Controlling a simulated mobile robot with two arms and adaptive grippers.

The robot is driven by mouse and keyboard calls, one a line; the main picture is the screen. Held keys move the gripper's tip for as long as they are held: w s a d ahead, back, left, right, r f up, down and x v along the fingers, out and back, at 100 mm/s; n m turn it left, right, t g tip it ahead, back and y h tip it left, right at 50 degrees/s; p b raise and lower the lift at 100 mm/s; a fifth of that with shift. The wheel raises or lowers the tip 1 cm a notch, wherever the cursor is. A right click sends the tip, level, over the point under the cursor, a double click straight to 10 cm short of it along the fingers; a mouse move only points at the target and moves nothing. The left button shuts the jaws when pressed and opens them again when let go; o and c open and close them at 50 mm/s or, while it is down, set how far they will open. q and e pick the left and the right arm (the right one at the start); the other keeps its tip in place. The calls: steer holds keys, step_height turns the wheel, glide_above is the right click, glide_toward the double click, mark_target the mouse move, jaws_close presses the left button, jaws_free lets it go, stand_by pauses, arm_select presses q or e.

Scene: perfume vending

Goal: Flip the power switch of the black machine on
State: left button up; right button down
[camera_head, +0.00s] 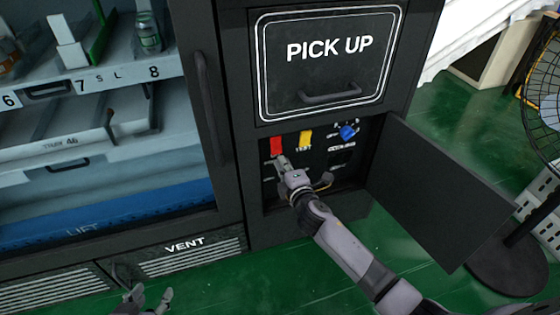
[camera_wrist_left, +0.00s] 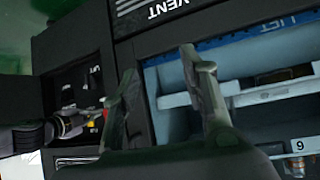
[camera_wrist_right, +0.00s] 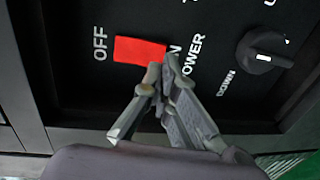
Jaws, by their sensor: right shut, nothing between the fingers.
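The black machine (camera_head: 232,200) stands in front of me with its control recess open. The red power switch (camera_head: 276,146) is at the recess's upper left; it also shows in the right wrist view (camera_wrist_right: 136,50), with OFF at its left end and a partly hidden label ending in N at its right end, above POWER. I cannot tell which way the switch is tilted. My right gripper (camera_head: 280,162) is shut and empty, its tips (camera_wrist_right: 164,70) at the switch's ON-side end, seemingly touching it. My left gripper (camera_head: 150,294) is open and empty, low before the vent.
A yellow switch (camera_head: 305,140) and a blue knob (camera_head: 348,131) sit right of the red switch. A black knob (camera_wrist_right: 264,50) shows nearby. The recess door (camera_head: 435,190) hangs open at right. A black fan (camera_head: 540,95) stands beyond it.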

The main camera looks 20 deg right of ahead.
mark_target(277, 153)
steer(key=shift+w+f+b, duration=0.2)
steer(key=shift+w+b, duration=0.1)
steer(key=shift+w, duration=0.95)
arm_select(q)
steer(key=shift+w+d+r+t+h, duration=0.15)
steer(key=shift+w+d+r+t, duration=0.2)
steer(key=shift+w+r+t, duration=0.4)
steer(key=shift+w+d+r+t+h, duration=0.15)
steer(key=shift+w+d+r+t, duration=0.15)
steer(key=shift+w+r+t, duration=0.4)
arm_select(e)
steer(key=shift+w, duration=0.2)
arm_select(q)
steer(key=shift+w+r, duration=0.1)
steer(key=shift+r, duration=0.1)
arm_select(e)
steer(key=shift+w+a+f+b, duration=0.1)
steer(key=shift+w+f+b, duration=0.1)
steer(key=shift+b, duration=0.6)
steer(key=shift+w+r+t+b, duration=0.1)
steer(key=shift+t+b, duration=0.2)
steer(key=shift+b, duration=0.3)
arm_select(q)
steer(key=w+d+r+t+h, duration=0.2)
steer(key=r+t, duration=0.4)
steer(key=r, duration=0.5)
steer(key=shift+w+d+r+t, duration=0.2)
steer(key=shift+w+t, duration=0.15)
steer(key=shift+w, duration=0.2)
